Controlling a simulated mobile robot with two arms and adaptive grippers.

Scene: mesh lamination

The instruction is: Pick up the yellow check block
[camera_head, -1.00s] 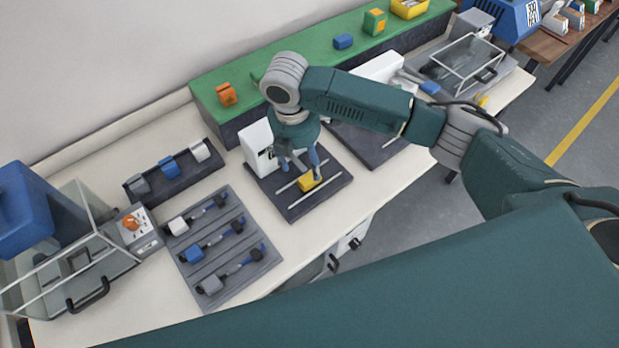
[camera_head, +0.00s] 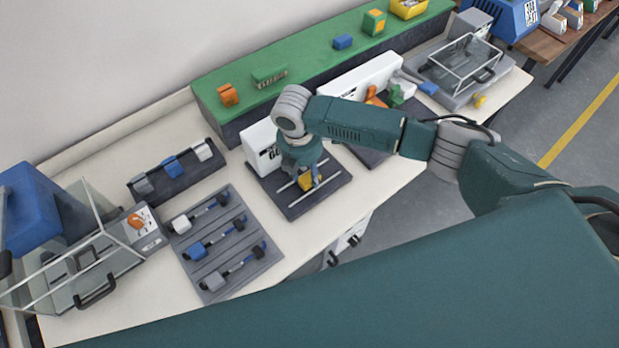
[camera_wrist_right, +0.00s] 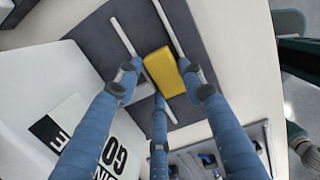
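The yellow check block (camera_head: 306,182) sits on a dark grey plate (camera_head: 297,211) with two pale rails, in front of a white box-like unit (camera_head: 262,145). My right gripper (camera_head: 303,172) is above the plate at the block and partly hides it in the head view. In the right wrist view the yellow block (camera_wrist_right: 164,71) lies between the open fingers of my right gripper (camera_wrist_right: 160,82). The left fingertips show a gap to the block; the right ones are close to its edge, and contact cannot be told. My left gripper is not in view.
A grey tray (camera_head: 211,262) with several tools lies to the left. A dark rack (camera_head: 175,190) holds several small blocks behind it. A green shelf (camera_head: 305,65) runs along the back with blocks on it. A clear-sided case (camera_head: 82,265) stands at far left.

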